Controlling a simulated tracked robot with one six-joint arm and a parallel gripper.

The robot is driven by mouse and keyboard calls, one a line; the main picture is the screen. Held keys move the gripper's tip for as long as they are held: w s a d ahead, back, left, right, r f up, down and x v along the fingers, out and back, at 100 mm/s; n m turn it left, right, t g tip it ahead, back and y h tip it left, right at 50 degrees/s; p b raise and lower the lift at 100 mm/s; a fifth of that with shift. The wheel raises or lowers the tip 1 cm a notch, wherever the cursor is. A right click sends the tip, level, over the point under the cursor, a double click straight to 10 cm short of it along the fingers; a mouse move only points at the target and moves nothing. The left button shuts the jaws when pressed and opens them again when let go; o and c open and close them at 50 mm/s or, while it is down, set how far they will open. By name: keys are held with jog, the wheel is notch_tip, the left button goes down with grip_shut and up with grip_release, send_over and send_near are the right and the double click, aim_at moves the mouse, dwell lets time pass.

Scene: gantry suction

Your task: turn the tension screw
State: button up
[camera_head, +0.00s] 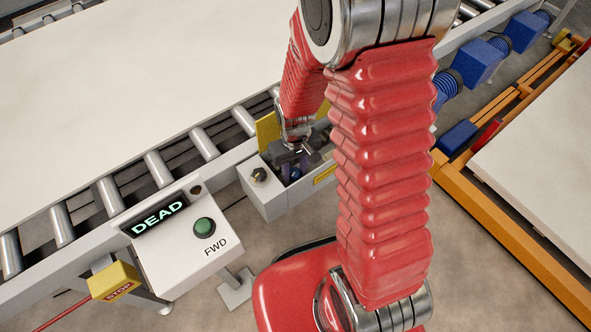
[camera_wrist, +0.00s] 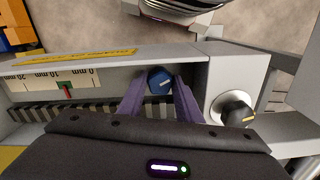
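In the wrist view a blue screw head (camera_wrist: 160,80) with a pale mark stands in a recess of a grey housing. I take it for the tension screw. My gripper (camera_wrist: 161,84) has its two purple fingers on either side of the blue head; I cannot tell whether they press on it. Left of it is a millimetre scale (camera_wrist: 62,79) with a red and green pointer (camera_wrist: 67,91) near the 10 mark. In the head view my gripper (camera_head: 292,171) reaches down into the grey box (camera_head: 264,200) beside the conveyor; the fingertips are hard to make out.
A black knob (camera_wrist: 237,111) with a yellow line sits on the housing close to the right finger. A control panel (camera_head: 180,250) reads DEAD, with a green FWD button (camera_head: 204,232). A yellow STOP box (camera_head: 114,281) stands left. An orange frame (camera_head: 505,215) is at right.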

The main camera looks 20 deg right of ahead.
jog(key=c, duration=0.6)
jog(key=shift+o, duration=0.2)
jog(key=shift+n, duration=0.4)
jog(key=n, duration=1.1)
jog(key=shift+n, duration=0.3)
jog(key=o, duration=1)
jog(key=shift+c, duration=0.2)
jog(key=shift+o, duration=0.5)
jog(key=shift+s, duration=0.1)
